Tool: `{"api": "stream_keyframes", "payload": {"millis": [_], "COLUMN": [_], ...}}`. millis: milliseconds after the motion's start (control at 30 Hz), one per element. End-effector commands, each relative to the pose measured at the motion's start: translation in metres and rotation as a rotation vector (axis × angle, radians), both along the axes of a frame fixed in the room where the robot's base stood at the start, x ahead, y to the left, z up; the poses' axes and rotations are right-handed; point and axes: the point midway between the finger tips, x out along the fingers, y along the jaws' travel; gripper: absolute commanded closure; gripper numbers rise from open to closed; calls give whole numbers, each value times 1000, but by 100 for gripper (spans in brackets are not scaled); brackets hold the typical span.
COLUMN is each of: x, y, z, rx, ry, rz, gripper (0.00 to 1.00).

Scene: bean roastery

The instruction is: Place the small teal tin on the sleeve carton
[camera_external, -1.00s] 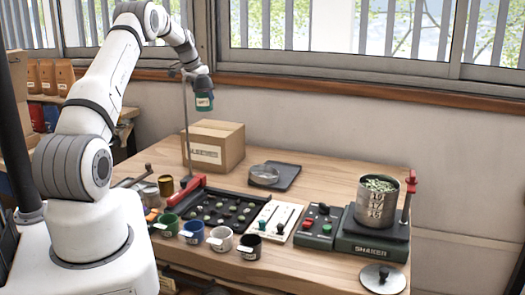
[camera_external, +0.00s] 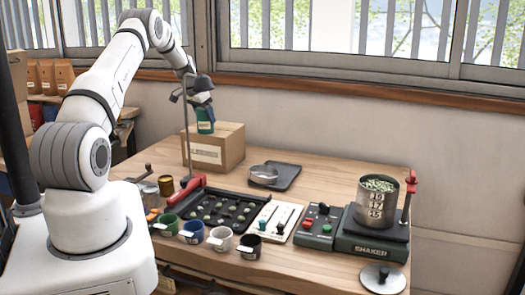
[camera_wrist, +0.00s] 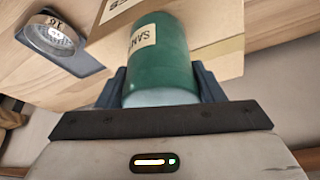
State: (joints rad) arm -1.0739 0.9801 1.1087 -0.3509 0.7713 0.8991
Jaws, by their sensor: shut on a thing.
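The small teal tin (camera_external: 205,127) has a pale label and is held upright in my gripper (camera_external: 203,112). The sleeve carton (camera_external: 232,152) is a brown cardboard box with a printed label, at the back left of the table. The tin is at the carton's top; I cannot tell whether it touches or hangs just above it. In the wrist view the tin (camera_wrist: 160,62) sits between my two dark fingers, which are shut on it, and part of the carton (camera_wrist: 222,45) shows behind it.
A metal dish on a dark pad (camera_external: 288,183) lies right of the carton. A thin metal stand pole (camera_external: 187,140) rises close to its left side. A black bean tray (camera_external: 212,212), several mugs and a shaker (camera_external: 372,245) fill the table front.

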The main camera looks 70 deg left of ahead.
Motion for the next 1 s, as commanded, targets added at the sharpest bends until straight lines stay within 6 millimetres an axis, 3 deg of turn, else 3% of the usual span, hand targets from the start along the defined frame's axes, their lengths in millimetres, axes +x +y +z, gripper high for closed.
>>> {"api": "stream_keyframes", "payload": {"millis": [300,667,1000], "x": [0,-2,-26], "y": [0,0,-10], "z": [0,7,70], "rx": [0,1,4], "ry": [0,-1,-1], "rz": [0,0,-1], "gripper": [17,17,17]}}
